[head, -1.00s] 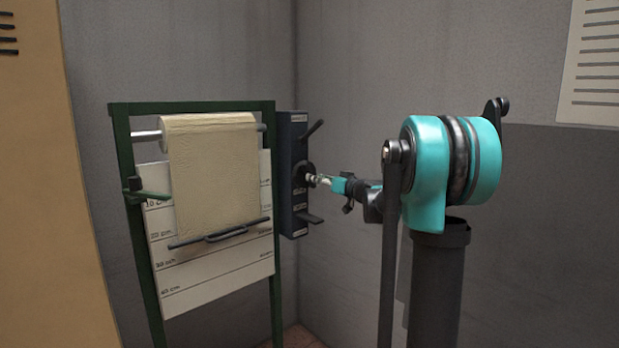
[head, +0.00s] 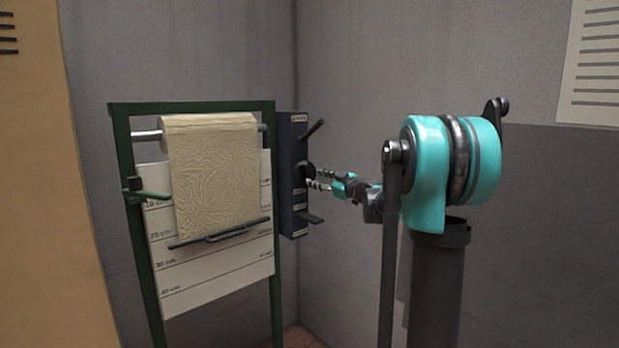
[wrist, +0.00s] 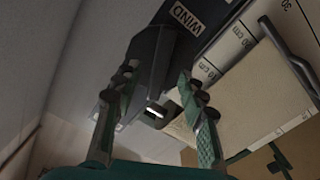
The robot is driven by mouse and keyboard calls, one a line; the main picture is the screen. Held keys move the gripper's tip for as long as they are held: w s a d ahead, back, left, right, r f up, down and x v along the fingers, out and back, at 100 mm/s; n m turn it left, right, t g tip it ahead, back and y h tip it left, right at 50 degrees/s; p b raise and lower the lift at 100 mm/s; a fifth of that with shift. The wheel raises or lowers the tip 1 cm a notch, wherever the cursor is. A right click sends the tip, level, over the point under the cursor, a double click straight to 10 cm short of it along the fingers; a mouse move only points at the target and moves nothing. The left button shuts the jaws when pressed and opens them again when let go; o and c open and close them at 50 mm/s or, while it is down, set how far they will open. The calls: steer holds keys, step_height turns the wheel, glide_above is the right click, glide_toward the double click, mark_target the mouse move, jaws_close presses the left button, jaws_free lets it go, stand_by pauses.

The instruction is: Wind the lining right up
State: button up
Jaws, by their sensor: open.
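The beige lining (head: 215,185) hangs from a roll on a green frame, with a dark bar with a handle (head: 225,233) along its lower edge. The bar hangs partway down a white scale board (head: 215,280) marked in cm. A dark blue control box (head: 292,218) stands right of the frame, with a round dark knob (head: 306,170) on its face. My gripper (head: 314,179) is open, its fingertips close to the knob. In the wrist view my fingers (wrist: 158,88) are spread either side of a dark part below a "WIND" label (wrist: 187,17); contact cannot be told.
The box also has an upper lever (head: 314,129) and a lower lever (head: 312,218), above and below my gripper. A green clamp (head: 145,193) sits on the frame's left post. Grey walls stand close behind; a tan cabinet (head: 40,200) is at left.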

mark_target(311, 176)
steer(key=shift+x, duration=1.1)
steer(key=shift+w+a, duration=0.4)
steer(key=shift+w, duration=0.15)
stand_by(0.9)
steer(key=shift+s+d, duration=0.2)
steer(key=shift+s, duration=0.05)
steer(key=shift+c, duration=0.2)
jaws_close()
stand_by(0.4)
steer(key=shift+m, duration=1.7)
